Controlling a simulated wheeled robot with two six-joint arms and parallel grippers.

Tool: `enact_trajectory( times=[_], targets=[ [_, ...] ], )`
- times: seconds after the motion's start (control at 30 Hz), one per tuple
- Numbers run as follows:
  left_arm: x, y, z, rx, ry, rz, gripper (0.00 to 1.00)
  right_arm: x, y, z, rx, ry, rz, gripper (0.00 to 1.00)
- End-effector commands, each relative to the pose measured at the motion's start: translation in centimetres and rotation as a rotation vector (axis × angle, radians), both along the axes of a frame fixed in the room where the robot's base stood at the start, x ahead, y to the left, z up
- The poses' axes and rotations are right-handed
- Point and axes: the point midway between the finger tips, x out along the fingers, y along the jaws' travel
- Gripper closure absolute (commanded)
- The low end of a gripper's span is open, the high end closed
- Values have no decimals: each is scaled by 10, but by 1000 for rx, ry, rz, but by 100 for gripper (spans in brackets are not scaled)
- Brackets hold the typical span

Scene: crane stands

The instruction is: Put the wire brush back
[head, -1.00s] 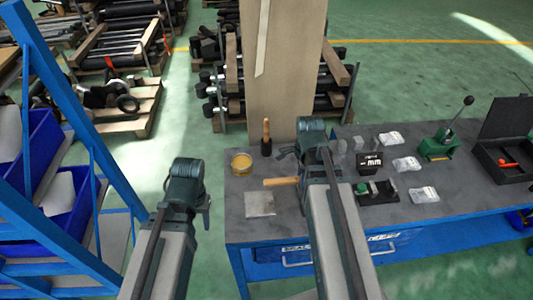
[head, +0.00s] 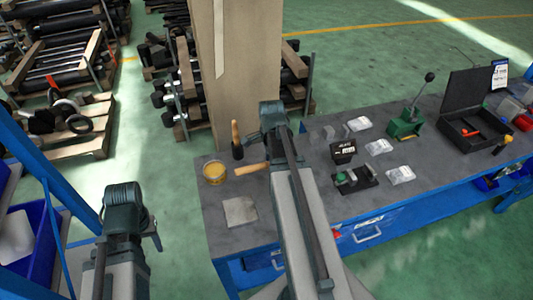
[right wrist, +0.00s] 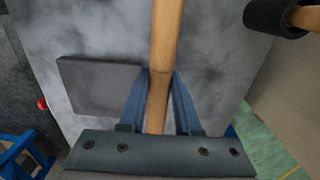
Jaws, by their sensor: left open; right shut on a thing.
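My right gripper (right wrist: 161,74) is shut on a wooden handle, taken as that of the wire brush (right wrist: 166,35). In the head view the wire brush (head: 252,169) shows as a short pale handle over the left part of the workbench (head: 222,236); its bristles are not visible, and my right arm hides the gripper itself. I cannot tell how high it is above the top. My left gripper (head: 152,230) is open and largely hidden below its wrist, left of the workbench and away from the brush.
A yellow tin (head: 214,172), an upright wooden-handled tool (head: 236,140) and a flat grey plate (head: 240,211) stand or lie near the brush. A green lever press (head: 405,124) and an open black case (head: 474,125) are further right. A blue rack (head: 75,200) is left.

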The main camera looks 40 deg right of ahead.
Motion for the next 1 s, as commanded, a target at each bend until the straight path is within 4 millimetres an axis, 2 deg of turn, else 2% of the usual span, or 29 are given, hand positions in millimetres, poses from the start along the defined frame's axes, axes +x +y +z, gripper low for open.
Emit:
enact_trajectory(
  times=[0.03, 0.1, 0.3, 0.43, 0.67, 0.8, 1.0],
  targets=[
    [0, 0, -2, 0, 0, 0, 50, 16, -8, -2, 0, 0, 0, 100],
    [0, 0, -4, 0, 0, 0, 50, 32, -15, -4, 0, 0, 0, 100],
    [0, 0, -7, 0, 0, 0, 50, 64, -30, -7, 0, 0, 0, 100],
    [0, 0, -8, 0, 0, 0, 50, 72, -34, -8, 0, 0, 0, 100],
    [0, 0, -8, 0, 0, 0, 50, 74, -35, -8, 0, 0, 0, 100],
    [0, 0, -9, 0, 0, 0, 50, 87, -41, -9, 0, 0, 0, 100],
    [0, 0, -40, 0, 0, 0, 50, 85, -40, -40, 0, 0, 0, 100]
  ],
)
